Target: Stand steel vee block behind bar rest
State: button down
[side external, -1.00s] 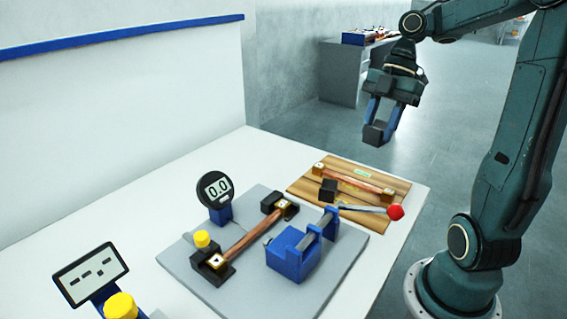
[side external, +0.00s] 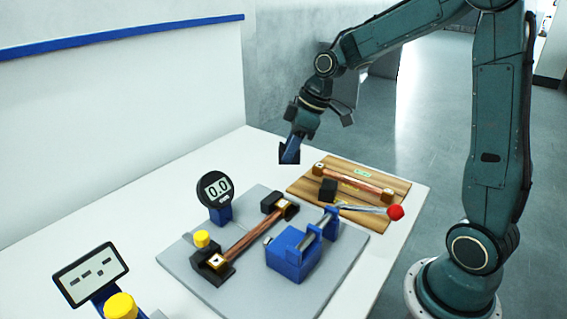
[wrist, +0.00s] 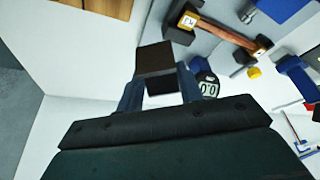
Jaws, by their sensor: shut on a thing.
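My gripper (side external: 292,146) is shut on a dark steel vee block (side external: 287,157). It holds the block in the air above the white table's back part, left of the wooden board. In the wrist view the block (wrist: 155,58) shows between the two blue fingers; its groove cannot be made out. A copper bar (side external: 245,239) lies on black rests on a grey plate. The far black rest (side external: 274,202) is nearer the block than the front one (side external: 214,264). The block is apart from both rests.
A dial gauge (side external: 216,186) stands left of the bar. A blue clamp (side external: 292,255) with a red-knobbed lever (side external: 395,212) stands right of it. The wooden board (side external: 385,180) carries another bar and a black block (side external: 328,190).

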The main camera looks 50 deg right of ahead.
jog(key=w+a+f+m+h, duration=0.1)
jog(key=w+a+f+m, duration=0.2)
jog(key=w+a, duration=0.2)
jog(key=shift+w+m+t, duration=0.3)
jog(key=shift+w+t, duration=0.1)
jog(key=shift+w, duration=0.1)
jog(key=shift+a+f, duration=0.1)
jog(key=shift+f, duration=0.05)
jog(key=shift+m+h, duration=0.75)
jog(key=shift+m, duration=0.95)
jog(key=shift+m+h, duration=0.75)
jog(key=shift+m, duration=0.95)
jog(key=shift+s, duration=0.1)
